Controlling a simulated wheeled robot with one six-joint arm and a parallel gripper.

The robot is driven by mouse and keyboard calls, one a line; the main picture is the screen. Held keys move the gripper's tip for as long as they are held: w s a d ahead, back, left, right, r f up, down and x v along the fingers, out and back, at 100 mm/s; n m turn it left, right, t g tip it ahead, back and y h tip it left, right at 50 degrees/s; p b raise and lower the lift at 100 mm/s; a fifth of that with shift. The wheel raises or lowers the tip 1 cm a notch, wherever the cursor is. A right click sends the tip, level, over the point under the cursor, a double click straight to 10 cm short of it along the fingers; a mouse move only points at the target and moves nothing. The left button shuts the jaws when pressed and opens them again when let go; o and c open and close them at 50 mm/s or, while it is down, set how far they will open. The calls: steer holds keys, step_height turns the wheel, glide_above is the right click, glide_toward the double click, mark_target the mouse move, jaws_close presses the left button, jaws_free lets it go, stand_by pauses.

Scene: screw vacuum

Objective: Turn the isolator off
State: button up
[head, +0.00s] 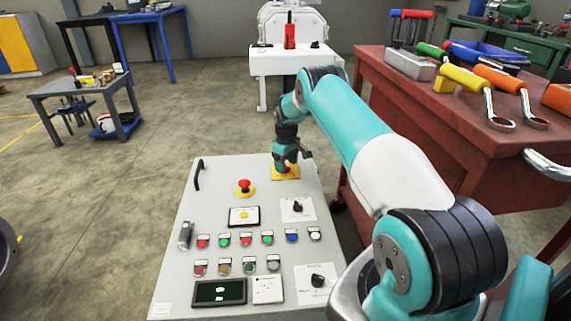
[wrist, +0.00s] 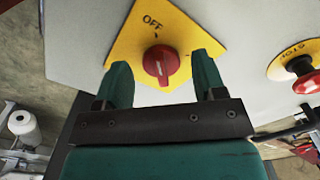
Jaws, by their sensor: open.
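The isolator is a red rotary knob (wrist: 161,63) on a yellow square plate (wrist: 186,33), seen in the wrist view with the word OFF printed above it. A pale mark on the knob points roughly down toward my gripper, away from OFF. My gripper (wrist: 164,80) is open, with one green finger on each side of the knob. Whether the fingers touch the knob, I cannot tell. In the head view the yellow plate (head: 280,177) sits at the top right of the grey control panel (head: 215,180), and my gripper (head: 287,165) covers much of it.
A red emergency stop (head: 244,186) on a yellow base stands left of the isolator; it also shows in the wrist view (wrist: 305,83). Black selector switches (head: 297,206) and several coloured buttons lie lower on the panel. A red workbench (head: 400,110) with tools stands at right.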

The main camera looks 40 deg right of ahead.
step_height(320, 180, up, 17)
steer(key=p, duration=0.3)
steer(key=shift+p, duration=0.3)
steer(key=shift+r, duration=0.1)
